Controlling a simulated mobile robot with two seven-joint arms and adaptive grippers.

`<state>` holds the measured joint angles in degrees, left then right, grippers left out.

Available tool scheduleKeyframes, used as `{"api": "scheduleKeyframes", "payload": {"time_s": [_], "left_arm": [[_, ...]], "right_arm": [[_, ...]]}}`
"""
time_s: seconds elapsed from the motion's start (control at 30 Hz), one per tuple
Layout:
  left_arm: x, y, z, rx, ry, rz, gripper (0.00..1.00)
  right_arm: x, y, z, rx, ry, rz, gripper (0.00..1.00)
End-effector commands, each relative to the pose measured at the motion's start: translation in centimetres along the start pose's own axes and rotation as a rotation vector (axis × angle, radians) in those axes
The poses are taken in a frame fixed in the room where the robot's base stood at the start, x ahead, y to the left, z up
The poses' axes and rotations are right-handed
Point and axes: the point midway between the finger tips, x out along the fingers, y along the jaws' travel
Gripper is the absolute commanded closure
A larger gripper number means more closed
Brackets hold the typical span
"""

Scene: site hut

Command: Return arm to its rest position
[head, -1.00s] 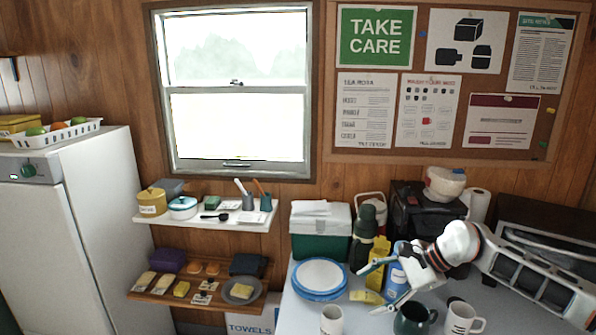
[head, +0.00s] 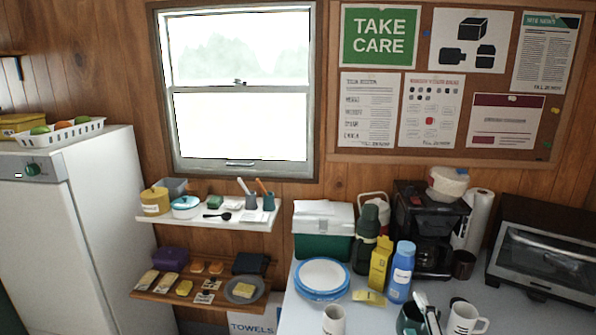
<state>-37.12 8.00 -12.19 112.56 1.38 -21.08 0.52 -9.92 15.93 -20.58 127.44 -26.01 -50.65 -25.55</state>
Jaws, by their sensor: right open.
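Only a small part of my right gripper (head: 427,312) shows, at the bottom edge of the head view. Its pale fingers overlap the dark green mug (head: 404,322) in the picture; I cannot tell whether they touch it. It is open, and I see nothing held in it. The rest of the right arm is out of the picture. My left gripper is not in view.
The counter holds a white mug (head: 463,318), another mug (head: 334,320), a blue bottle (head: 400,272), a yellow carton (head: 379,263), stacked plates (head: 322,276), a coffee maker (head: 425,235) and a toaster oven (head: 545,262). Bare counter (head: 505,312) lies at right.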

Motion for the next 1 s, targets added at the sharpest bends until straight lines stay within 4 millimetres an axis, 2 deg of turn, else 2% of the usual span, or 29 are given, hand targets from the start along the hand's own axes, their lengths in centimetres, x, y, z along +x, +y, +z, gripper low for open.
{"api": "scheduleKeyframes", "payload": {"time_s": [0.03,0.1,0.2,0.5,0.77,1.0], "left_arm": [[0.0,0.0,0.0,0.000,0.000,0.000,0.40],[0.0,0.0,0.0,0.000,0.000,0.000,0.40],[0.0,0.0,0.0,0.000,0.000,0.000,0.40],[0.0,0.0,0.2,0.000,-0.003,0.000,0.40],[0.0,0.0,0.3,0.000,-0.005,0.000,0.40],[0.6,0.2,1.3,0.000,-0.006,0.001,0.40]], "right_arm": [[-1.6,-2.3,2.1,0.082,-0.068,-0.081,0.40],[-3.8,-5.0,4.8,0.179,-0.158,-0.177,0.40],[-6.5,-7.9,7.4,0.275,-0.259,-0.278,0.40],[-13.2,-12.9,11.8,0.430,-0.460,-0.462,0.40],[-18.4,-15.5,14.2,0.512,-0.598,-0.573,0.40],[-16.4,-19.6,11.3,0.602,-0.499,-0.582,0.40]]}}
